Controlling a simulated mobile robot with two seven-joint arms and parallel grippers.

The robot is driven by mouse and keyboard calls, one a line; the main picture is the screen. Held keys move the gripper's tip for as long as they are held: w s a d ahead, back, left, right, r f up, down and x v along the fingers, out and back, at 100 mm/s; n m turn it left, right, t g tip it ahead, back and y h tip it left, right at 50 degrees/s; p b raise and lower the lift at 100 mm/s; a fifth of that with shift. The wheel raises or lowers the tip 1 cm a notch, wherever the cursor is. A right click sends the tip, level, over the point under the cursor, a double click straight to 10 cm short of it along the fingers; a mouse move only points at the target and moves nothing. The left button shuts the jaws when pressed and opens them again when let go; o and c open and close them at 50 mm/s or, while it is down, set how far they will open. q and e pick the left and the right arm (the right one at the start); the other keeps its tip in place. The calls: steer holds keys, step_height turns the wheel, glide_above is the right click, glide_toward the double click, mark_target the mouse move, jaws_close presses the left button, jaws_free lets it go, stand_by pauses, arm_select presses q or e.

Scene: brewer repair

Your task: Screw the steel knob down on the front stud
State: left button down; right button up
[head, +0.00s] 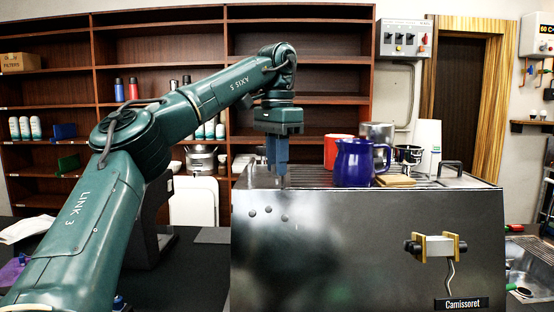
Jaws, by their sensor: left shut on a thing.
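My left gripper (278,172) points straight down at the left part of the brewer's top (318,178). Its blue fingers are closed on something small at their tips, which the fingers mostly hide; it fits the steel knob. The front stud cannot be made out under the fingertips. Whether the knob touches the stud cannot be told from here. The steel front of the brewer (330,255) carries several small dark round spots below the gripper. My right gripper is out of view.
A blue pitcher (355,163), a red mug (333,150) and a metal portafilter (408,155) stand on the brewer top, right of the gripper. A black handle (451,167) is at the right end. A bracketed fitting (437,246) sticks out of the front. Shelves (160,50) stand behind.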

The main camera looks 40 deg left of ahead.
arm_select(q)
steer(key=shift+f, duration=0.3)
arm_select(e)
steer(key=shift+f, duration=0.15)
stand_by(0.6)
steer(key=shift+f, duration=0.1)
